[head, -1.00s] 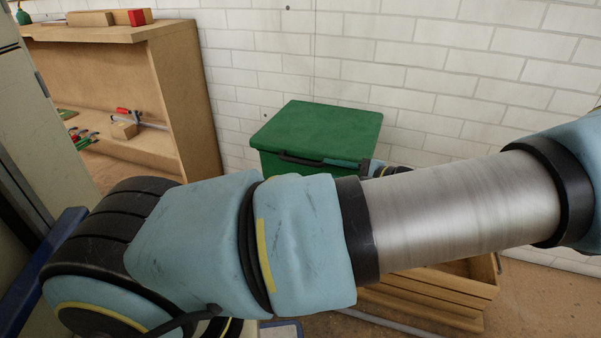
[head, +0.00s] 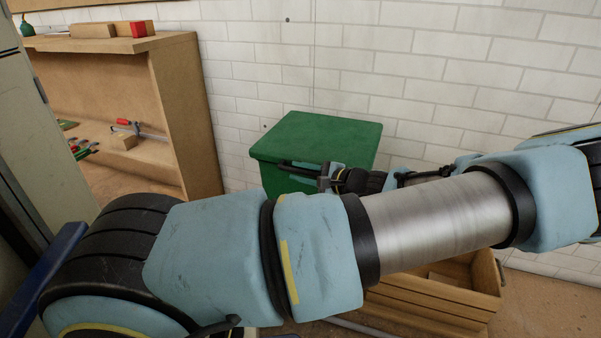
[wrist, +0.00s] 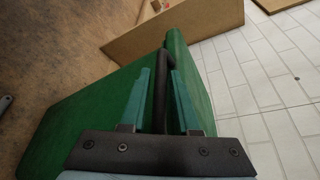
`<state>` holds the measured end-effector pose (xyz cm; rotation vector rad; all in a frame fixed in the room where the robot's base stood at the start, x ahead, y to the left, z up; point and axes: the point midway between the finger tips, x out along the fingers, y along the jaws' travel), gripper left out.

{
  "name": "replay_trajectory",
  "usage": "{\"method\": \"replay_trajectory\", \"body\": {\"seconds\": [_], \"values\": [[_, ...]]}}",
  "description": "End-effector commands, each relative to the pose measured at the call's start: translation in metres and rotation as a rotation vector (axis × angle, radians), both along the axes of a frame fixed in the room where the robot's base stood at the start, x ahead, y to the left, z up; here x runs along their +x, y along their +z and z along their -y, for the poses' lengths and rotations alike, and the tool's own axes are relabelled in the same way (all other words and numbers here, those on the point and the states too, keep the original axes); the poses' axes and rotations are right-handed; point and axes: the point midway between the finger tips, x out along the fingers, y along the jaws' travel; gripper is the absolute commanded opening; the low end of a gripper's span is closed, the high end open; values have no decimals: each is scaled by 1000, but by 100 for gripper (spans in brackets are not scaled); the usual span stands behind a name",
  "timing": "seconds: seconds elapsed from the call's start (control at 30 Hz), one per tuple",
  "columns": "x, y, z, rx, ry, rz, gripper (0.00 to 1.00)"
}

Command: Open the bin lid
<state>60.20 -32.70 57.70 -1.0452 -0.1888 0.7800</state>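The green bin (head: 318,145) stands against the white brick wall with its lid (head: 325,130) down. A black bar handle (head: 297,168) runs along the lid's front edge. My gripper (head: 328,170) is at the right part of this handle. In the wrist view, my gripper's two teal fingers (wrist: 160,90) stand apart, one on each side of the black handle (wrist: 159,88). Thin gaps seem to show between the bar and the fingers, so I see no firm grip. My arm hides the lower front of the bin in the head view.
A wooden shelf unit (head: 178,115) with tools and blocks stands left of the bin. A wooden crate (head: 440,295) sits on the floor at the lower right, partly behind my arm. The white brick wall (head: 420,70) is close behind the bin.

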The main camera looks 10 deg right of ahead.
Motion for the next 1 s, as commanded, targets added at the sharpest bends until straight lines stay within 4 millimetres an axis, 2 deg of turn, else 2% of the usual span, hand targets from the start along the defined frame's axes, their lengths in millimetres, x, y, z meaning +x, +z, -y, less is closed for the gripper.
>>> {"method": "replay_trajectory", "body": {"seconds": [0.1,0.37,1.0], "values": [[0,0,0,0,0,0,30],[0,0,0,0,0,0,0],[-1,-1,0,0,0,-1,0]]}}
